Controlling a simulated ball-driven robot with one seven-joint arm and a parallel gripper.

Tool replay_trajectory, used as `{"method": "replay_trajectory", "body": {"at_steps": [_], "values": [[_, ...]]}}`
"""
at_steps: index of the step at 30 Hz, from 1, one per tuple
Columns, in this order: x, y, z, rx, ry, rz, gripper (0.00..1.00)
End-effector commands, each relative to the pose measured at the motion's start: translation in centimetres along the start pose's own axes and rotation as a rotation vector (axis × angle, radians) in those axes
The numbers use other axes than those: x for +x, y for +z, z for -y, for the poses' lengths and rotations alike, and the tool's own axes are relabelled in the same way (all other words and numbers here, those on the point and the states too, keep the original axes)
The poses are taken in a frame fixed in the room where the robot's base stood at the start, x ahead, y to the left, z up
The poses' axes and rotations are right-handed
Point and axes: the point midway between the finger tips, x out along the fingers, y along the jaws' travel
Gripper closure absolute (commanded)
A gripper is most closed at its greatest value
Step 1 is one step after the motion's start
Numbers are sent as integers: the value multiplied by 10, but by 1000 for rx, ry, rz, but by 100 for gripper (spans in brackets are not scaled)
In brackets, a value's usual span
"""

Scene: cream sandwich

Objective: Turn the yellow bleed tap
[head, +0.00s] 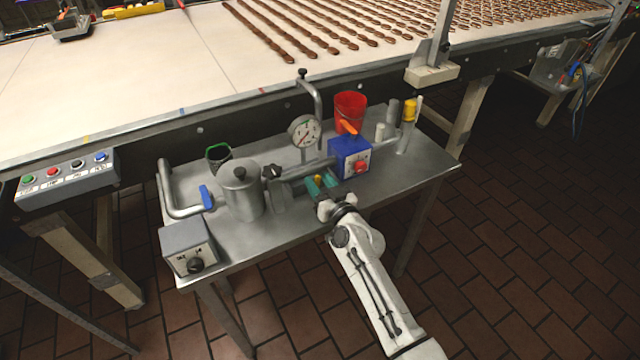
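A small yellow piece, which looks like the yellow bleed tap (317,178), sits low on the metal pipework at the middle of the steel table (285,243). My gripper (321,184) reaches in from the front right, with its teal fingers spread on either side of the yellow piece. Whether a finger touches it is too small to tell. The gripper partly hides the tap's base.
A blue box with a red knob (349,158) stands close right of my gripper. A pressure gauge (304,131) rises behind it. A steel canister (241,190) and blue-handled pipe (207,197) stand left. A red cup (350,107) and yellow-topped cylinder (409,110) stand behind right.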

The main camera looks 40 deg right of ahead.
Motion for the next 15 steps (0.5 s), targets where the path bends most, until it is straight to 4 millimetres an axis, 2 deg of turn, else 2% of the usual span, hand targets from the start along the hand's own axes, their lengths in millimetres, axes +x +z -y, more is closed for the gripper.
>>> {"method": "replay_trajectory", "body": {"at_steps": [2, 13, 15], "values": [[0, 0, 0, 0, 0, 0, 63], [0, 0, 0, 0, 0, 0, 98], [0, 0, 0, 0, 0, 0, 100]]}}
